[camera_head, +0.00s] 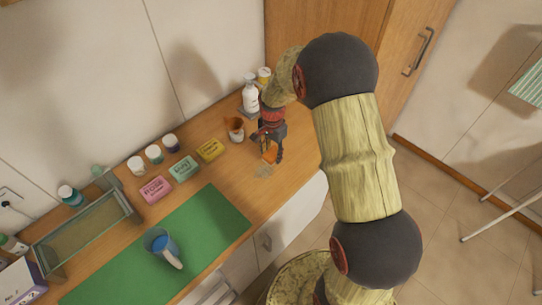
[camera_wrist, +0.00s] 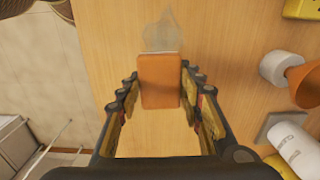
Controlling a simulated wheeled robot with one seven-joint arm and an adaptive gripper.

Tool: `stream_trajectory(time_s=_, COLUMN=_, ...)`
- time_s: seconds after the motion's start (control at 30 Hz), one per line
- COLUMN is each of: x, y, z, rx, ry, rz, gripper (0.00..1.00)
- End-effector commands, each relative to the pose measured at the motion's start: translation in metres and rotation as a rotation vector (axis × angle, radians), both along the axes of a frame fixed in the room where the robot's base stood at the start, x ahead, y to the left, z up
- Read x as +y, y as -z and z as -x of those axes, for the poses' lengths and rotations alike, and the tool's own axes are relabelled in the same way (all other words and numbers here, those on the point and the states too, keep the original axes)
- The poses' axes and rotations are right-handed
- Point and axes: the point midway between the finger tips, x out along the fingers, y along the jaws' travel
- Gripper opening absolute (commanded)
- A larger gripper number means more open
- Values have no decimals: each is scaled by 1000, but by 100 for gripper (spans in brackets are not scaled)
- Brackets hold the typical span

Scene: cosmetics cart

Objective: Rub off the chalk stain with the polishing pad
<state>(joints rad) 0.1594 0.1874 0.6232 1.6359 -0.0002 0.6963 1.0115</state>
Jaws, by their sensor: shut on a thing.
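My gripper (camera_head: 269,147) is shut on the orange polishing pad (camera_wrist: 160,82), with a finger on each side of it in the wrist view. The pad also shows as a small orange patch below the fingers in the head view (camera_head: 270,155). The pale greyish chalk stain (camera_wrist: 168,32) lies on the wooden top just beyond the pad's far edge. In the head view the stain (camera_head: 264,171) lies just in front of the gripper. I cannot tell whether the pad touches the wood.
An orange cup (camera_head: 235,129) and a white pump bottle (camera_head: 250,96) stand near the gripper. Yellow (camera_head: 210,150), teal (camera_head: 184,168) and pink (camera_head: 155,189) blocks lie left of it. The counter's front edge is close to the stain.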

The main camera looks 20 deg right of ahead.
Motion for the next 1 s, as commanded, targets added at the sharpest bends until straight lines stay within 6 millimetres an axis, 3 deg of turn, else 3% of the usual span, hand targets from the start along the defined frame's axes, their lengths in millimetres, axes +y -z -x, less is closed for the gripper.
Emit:
stream_trajectory(time_s=0.23, x=-5, y=-22, z=-2, rx=-1, ry=-4, rz=1, gripper=13)
stream_trajectory(time_s=0.87, x=-6, y=-24, z=-2, rx=-1, ry=-3, rz=1, gripper=13)
stream_trajectory(time_s=1.0, x=-12, y=-44, z=-6, rx=-25, ry=7, rz=5, gripper=13)
